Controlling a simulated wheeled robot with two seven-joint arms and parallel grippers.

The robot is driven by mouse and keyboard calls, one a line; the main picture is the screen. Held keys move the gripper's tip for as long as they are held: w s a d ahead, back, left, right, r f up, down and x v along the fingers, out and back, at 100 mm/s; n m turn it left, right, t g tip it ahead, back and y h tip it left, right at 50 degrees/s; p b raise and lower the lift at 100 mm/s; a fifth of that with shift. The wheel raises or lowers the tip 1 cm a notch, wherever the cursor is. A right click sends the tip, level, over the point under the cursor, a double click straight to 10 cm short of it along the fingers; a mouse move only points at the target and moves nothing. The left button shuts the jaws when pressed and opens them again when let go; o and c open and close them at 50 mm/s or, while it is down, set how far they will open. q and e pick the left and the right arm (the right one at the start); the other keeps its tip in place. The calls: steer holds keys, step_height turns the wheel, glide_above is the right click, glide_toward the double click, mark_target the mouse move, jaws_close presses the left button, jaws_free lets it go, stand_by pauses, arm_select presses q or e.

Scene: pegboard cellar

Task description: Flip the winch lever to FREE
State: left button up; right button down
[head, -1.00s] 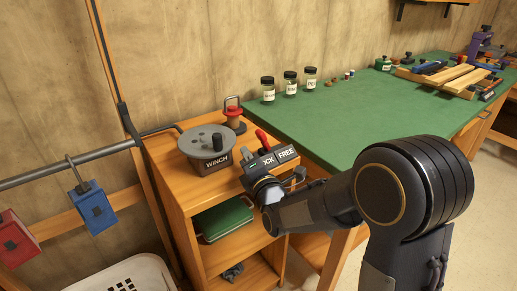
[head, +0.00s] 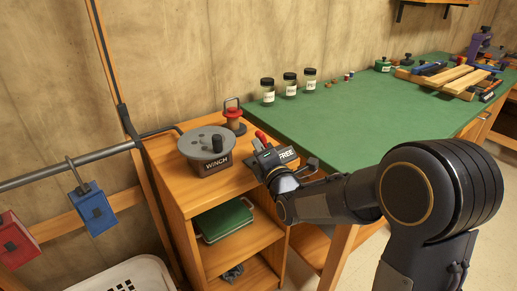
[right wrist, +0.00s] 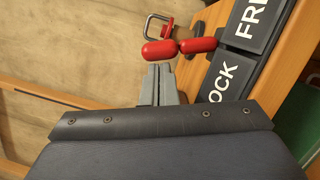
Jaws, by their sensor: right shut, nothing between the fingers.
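The winch lever (head: 261,137) is red and stands at the labelled plate on the front right corner of the wooden cabinet top, leaning to the upper left. Its red, rounded parts (right wrist: 198,45) show in the right wrist view, just beyond my fingertips. The FREE label (head: 287,154) is visible; in the head view my gripper hides the LOCK label (right wrist: 221,86), which is partly visible in the right wrist view. My right gripper (head: 262,152) is shut and empty, close in front of the lever; its fingertips (right wrist: 157,68) look just short of it, and contact is unclear. My left gripper is out of view.
The grey winch drum (head: 205,143) with a black knob stands left of the lever. A red-bodied piece with a wire loop (head: 233,113) stands behind. The green bench top (head: 350,120) lies to the right, with several jars at its back.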

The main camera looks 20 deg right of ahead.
steer(key=shift+d+r+m, duration=0.2)
steer(key=shift+m, duration=0.2)
steer(key=shift+w+d+r+m+g, duration=0.15)
steer(key=shift+d+r+m, duration=0.15)
steer(key=shift+m, duration=0.3)
steer(key=shift+w+d+r+m+g, duration=0.15)
steer(key=shift+d+m, duration=0.1)
steer(key=shift+m, duration=0.35)
steer(key=m, duration=0.1)
steer(key=d+m, duration=0.1)
steer(key=shift+w+d+r+m+g+h, duration=0.1)
steer(key=shift+w+r+m+g+h, duration=0.05)
steer(key=shift+r+m+g+h, duration=0.15)
steer(key=shift+w+d+m, duration=0.1)
steer(key=shift+d+m, duration=0.1)
steer(key=shift+m, duration=0.2)
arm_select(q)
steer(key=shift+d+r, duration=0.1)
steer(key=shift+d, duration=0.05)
arm_select(e)
steer(key=shift+a, duration=0.1)
